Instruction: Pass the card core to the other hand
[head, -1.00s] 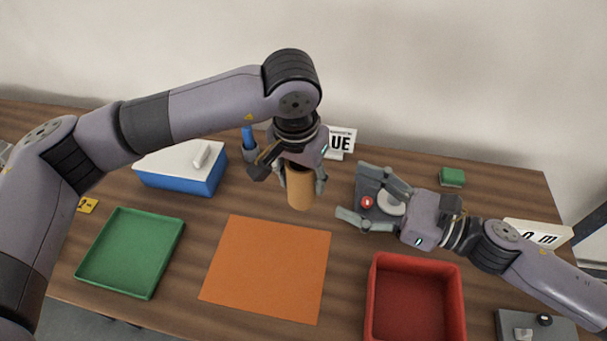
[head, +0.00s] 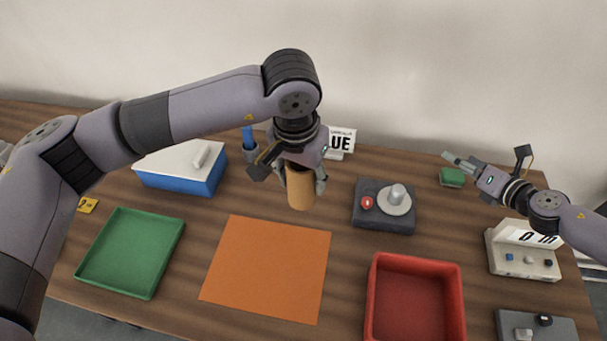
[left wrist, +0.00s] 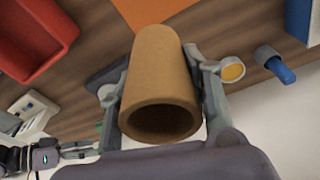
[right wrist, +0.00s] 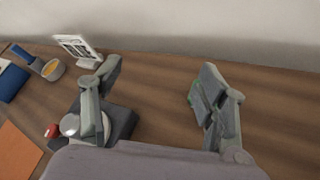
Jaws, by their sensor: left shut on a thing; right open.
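The card core (head: 300,189) is a brown hollow tube. My left gripper (head: 301,178) is shut on it and holds it upright above the table, behind the orange mat. In the left wrist view the core (left wrist: 160,85) sits between both fingers, its open end facing the camera. My right gripper (head: 461,163) is apart from the core, at the right over the back of the table. In the right wrist view its fingers (right wrist: 155,95) are spread with nothing between them.
An orange mat (head: 266,268) lies at the front middle, between a green tray (head: 131,252) and a red bin (head: 415,262). A dark device with a red button (head: 384,222) stands right of the core. A blue box (head: 182,181) is at the back left. A white control box (head: 524,261) stands at the right.

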